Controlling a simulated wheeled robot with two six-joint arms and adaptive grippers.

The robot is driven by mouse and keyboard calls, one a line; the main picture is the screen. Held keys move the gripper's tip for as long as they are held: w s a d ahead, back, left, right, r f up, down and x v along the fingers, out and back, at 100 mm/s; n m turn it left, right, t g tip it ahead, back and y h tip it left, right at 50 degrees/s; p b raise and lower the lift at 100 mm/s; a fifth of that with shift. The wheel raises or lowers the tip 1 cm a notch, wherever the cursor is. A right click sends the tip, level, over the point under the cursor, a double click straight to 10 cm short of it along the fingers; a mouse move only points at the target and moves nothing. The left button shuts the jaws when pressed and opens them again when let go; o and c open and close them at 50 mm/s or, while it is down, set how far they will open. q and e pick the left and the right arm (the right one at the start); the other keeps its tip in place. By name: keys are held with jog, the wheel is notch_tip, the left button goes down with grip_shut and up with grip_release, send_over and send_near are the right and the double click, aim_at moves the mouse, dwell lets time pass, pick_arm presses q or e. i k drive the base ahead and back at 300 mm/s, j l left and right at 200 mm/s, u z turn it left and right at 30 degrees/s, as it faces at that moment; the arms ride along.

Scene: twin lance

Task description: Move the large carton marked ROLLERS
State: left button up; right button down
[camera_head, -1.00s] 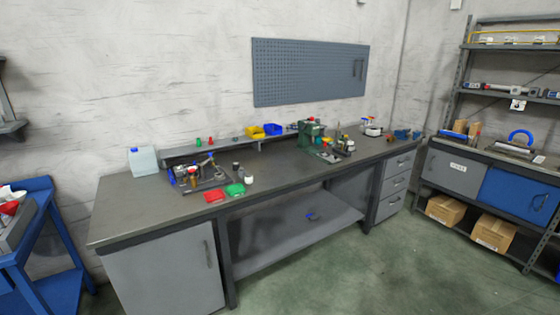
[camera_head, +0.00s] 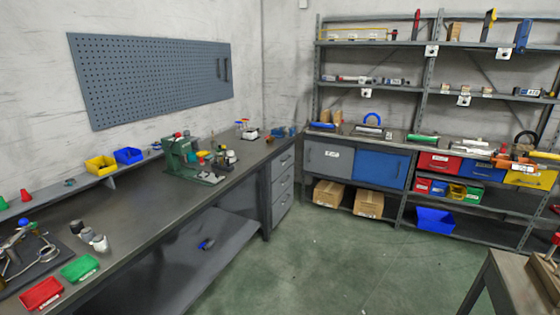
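Two brown cardboard cartons sit side by side on the low shelf under the grey and blue cabinets: a left carton (camera_head: 330,194) and a right carton (camera_head: 369,203). Each has a pale label low on its front, too small to read, so I cannot tell which, if either, is marked ROLLERS. Both are across the floor from me. Neither of my grippers shows in the view.
A long workbench (camera_head: 146,222) runs along the left with a green press (camera_head: 190,160) on it. The shelving rack carries tools and a blue bin (camera_head: 435,220) low down. A table (camera_head: 508,285) stands at lower right. The green floor (camera_head: 335,262) between is clear.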

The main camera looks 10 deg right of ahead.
aim_at(329, 194)
jog(key=i+l+z, duration=0.15)
jog(key=i+z, duration=0.2)
jog(key=i+l+z, duration=0.1)
jog(key=i+z, duration=0.65)
jog(key=i+u, duration=0.1)
jog(key=i, duration=0.45)
jog(key=i+u, duration=0.15)
jog(key=i, duration=0.35)
jog(key=i+l+u, duration=0.1)
jog(key=i, duration=0.4)
jog(key=i+l+u, duration=0.15)
jog(key=i, duration=0.4)
jog(key=i+u, duration=0.35)
jog(key=i+l+u, duration=0.25)
jog(key=i+u, duration=0.15)
jog(key=i+l+u, duration=0.35)
jog(key=i+j, duration=0.05)
